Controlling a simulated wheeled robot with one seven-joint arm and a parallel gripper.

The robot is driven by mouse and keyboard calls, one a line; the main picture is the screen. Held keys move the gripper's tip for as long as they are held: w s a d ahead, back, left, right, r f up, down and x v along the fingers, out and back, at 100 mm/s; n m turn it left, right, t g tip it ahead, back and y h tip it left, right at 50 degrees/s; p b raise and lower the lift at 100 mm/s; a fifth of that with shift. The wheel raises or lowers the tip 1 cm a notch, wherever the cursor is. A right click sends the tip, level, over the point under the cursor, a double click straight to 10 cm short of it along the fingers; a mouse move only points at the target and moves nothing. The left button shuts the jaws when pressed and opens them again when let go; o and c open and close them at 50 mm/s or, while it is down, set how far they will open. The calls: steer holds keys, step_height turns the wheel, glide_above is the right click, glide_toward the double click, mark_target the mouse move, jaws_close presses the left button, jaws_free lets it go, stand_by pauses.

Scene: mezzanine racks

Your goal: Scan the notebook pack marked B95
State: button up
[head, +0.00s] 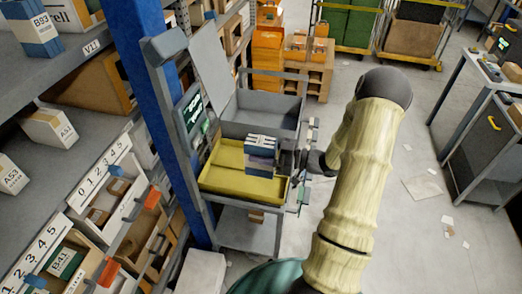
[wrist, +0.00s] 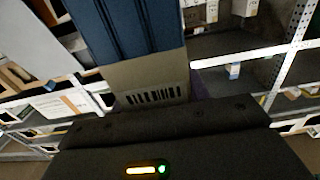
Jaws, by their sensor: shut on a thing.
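My gripper (head: 283,161) is shut on a blue notebook pack (head: 262,150), held over the yellow tray (head: 228,188) on the cart. I cannot tell whether the pack touches the tray. In the wrist view the pack (wrist: 128,35) shows dark blue covers and a grey-brown band with a barcode, just beyond the dark gripper body (wrist: 165,125). No B95 marking is readable on it. A screen with green lit marks (head: 192,110) is mounted at the cart's left side. Another blue pack, marked B93 (head: 36,30), lies on the upper left shelf.
A grey bin (head: 268,106) sits behind the yellow tray, and a tilted grey panel (head: 211,62) stands beside it. A blue rack post (head: 150,95) stands close left. Shelf boxes fill the left; a grey workbench (head: 480,130) stands right. Floor between is mostly clear.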

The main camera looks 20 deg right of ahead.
steer(key=shift+w+a, duration=0.15)
steer(key=shift+a, duration=0.05)
steer(key=r+x, duration=0.1)
steer(key=x, duration=0.8)
steer(key=shift+w+a, duration=0.2)
steer(key=shift+a, duration=0.05)
stand_by(1.3)
